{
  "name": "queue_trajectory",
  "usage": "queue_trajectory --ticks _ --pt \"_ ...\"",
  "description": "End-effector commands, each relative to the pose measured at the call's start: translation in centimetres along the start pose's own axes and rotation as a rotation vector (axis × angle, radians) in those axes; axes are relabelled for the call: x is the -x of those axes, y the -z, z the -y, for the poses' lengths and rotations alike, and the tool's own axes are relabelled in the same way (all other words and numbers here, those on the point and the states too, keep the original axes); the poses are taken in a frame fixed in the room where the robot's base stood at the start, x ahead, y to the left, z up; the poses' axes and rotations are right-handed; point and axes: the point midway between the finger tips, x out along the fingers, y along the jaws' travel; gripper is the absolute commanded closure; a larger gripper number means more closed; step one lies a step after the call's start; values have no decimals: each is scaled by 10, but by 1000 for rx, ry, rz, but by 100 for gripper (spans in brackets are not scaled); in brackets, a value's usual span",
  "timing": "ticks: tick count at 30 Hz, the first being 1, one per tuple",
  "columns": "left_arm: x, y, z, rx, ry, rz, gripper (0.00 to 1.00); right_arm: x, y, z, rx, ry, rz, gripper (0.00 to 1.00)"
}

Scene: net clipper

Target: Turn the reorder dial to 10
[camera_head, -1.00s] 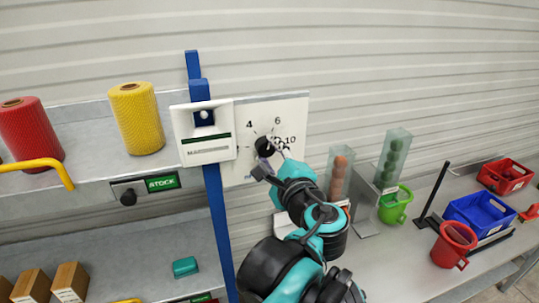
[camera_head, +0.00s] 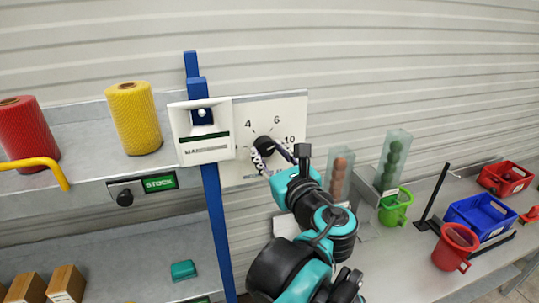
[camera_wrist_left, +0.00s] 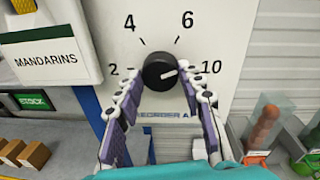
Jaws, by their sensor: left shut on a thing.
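The reorder dial is a black round knob (camera_head: 264,146) on a white panel (camera_head: 292,106) marked with numbers. In the left wrist view the knob (camera_wrist_left: 159,70) sits between the marks 2, 4, 6 and 10. A short white line on the knob points right, roughly toward 10. My left gripper (camera_head: 268,157) is at the knob from below and right. In the left wrist view its two chain-like fingers (camera_wrist_left: 160,80) reach up on both sides of the knob and are shut on it. The fingers partly cover the lower panel and its REORDER lettering.
A white MANDARINS box (camera_head: 203,131) and a blue post (camera_head: 212,200) stand just left of the panel. Yellow (camera_head: 134,118) and red (camera_head: 27,133) net rolls sit on the shelf. Tubes, a green bucket (camera_head: 395,206) and bins stand on the right bench.

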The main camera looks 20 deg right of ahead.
Motion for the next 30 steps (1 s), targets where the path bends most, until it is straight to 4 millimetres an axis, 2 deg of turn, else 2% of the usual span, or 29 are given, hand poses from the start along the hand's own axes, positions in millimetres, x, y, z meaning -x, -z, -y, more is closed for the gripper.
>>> queue_trajectory --ticks 13,30 --pt "0 2 0 -293 -4 21 91 -4 -3 0 0 0 0 65" --pt "0 2 0 -370 -5 26 91 -5 -4 0 0 0 0 65"
